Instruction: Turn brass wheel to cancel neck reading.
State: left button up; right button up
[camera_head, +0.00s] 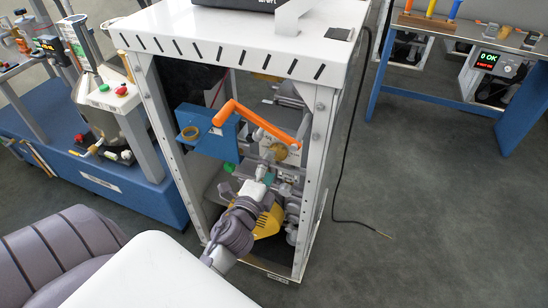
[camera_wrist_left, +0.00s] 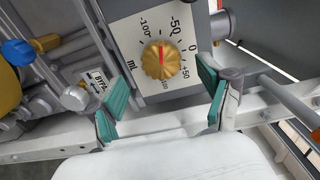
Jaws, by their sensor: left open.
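The brass wheel (camera_wrist_left: 160,62) is a ridged knob with a red pointer, on a white dial plate (camera_wrist_left: 128,44) marked in ml from -100 through 0 to positive values. The pointer points up in the picture, between the -100 and -50 marks. My left gripper (camera_wrist_left: 162,88) is open, with a teal-padded finger on either side of the wheel and gaps to both. In the head view the left gripper (camera_head: 271,169) reaches inside the white frame, just below the brass wheel (camera_head: 281,152). My right gripper does not show.
The white machine frame (camera_head: 315,170) has posts around the opening. An orange lever (camera_head: 240,117) and blue box (camera_head: 212,136) are up and left of the gripper. In the wrist view, a brass fitting with a blue cap (camera_wrist_left: 18,51) is at left. Floor at right is open, with a black cable.

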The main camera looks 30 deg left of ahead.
pick_arm(q)
jog(key=v, duration=0.2)
jog(key=shift+s+d, duration=0.1)
jog(key=shift+s, duration=0.25)
jog(key=s+d+f+n+g+h, duration=0.1)
jog(key=s+d+f+n+g, duration=0.15)
jog(key=f, duration=0.85)
jog(key=s+d+f+n+g+h, duration=0.2)
jog(key=s+d+f+g, duration=0.15)
jog(key=f, duration=0.85)
jog(key=s+d+f+n+g+h, duration=0.15)
jog(key=s+f, duration=0.25)
jog(key=f, duration=0.7)
jog(key=s+f+n+g, duration=0.2)
jog(key=s+f, duration=0.3)
jog(key=s, duration=0.4)
jog(key=s+f+n+g+p, duration=0.1)
jog(key=s+f+g, duration=0.3)
jog(key=s, duration=0.5)
jog(key=s+f+n+g, duration=0.3)
jog(key=s+f+n, duration=0.1)
jog(key=s+f, duration=0.3)
jog(key=shift+s, duration=1.2)
